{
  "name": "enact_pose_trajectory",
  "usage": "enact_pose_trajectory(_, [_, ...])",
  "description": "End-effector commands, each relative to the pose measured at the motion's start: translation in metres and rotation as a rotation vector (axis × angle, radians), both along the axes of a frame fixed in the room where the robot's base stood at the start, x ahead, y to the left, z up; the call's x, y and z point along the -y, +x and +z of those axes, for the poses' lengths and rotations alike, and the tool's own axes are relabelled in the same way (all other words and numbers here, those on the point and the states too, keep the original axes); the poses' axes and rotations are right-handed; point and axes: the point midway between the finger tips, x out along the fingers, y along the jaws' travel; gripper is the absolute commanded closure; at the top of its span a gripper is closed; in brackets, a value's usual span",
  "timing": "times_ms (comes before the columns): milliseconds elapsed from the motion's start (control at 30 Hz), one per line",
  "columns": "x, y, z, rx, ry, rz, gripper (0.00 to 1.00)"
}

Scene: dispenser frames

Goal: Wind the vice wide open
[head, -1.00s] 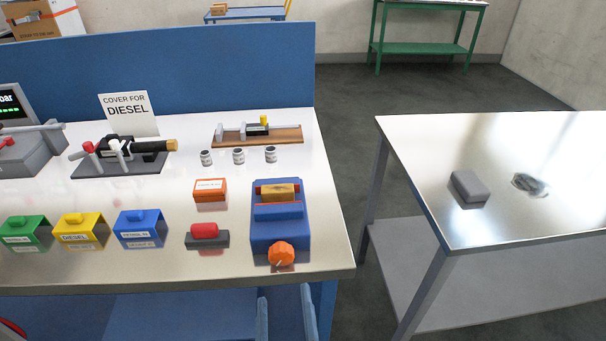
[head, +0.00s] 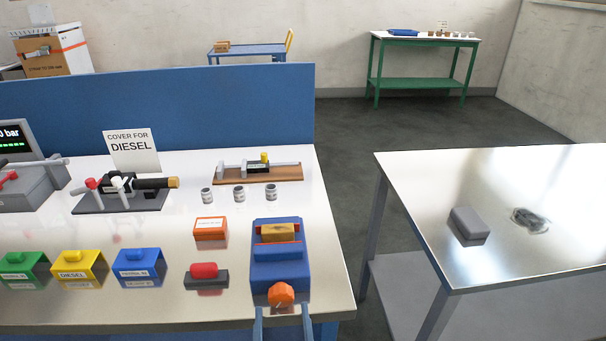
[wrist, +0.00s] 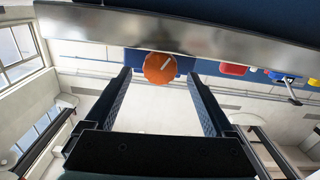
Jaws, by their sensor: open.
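The blue vice (head: 278,262) stands at the front right of the workbench, with a brass-coloured block (head: 278,233) between its jaws. Its orange round knob (head: 281,295) faces the bench's front edge. In the wrist view the knob (wrist: 160,68) shows a pale pointer line and lies ahead, between and beyond the fingertips. My gripper (wrist: 160,85) is open and empty, apart from the knob.
Left of the vice are a red-handled stamp (head: 205,273), an orange box (head: 210,229) and blue (head: 138,268), yellow (head: 83,268) and green (head: 25,270) covers. Small cans (head: 239,193) stand behind. A steel table (head: 500,190) stands right, across a floor gap.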

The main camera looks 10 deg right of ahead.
Motion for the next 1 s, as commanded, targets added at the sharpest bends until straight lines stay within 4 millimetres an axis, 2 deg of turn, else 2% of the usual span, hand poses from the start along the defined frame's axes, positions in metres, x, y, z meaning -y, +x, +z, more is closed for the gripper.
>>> enact_pose_trajectory(100, [0.000,-0.025,-0.002,-0.002,-0.001,0.001,0.11])
enact_pose_trajectory(500, [0.000,-0.100,-0.002,-0.003,-0.001,-0.001,0.11])
enact_pose_trajectory(600, [0.004,-0.088,0.022,0.034,-0.004,-0.011,0.11])
enact_pose_trajectory(1000, [0.018,-0.055,0.094,0.137,-0.007,-0.059,0.11])
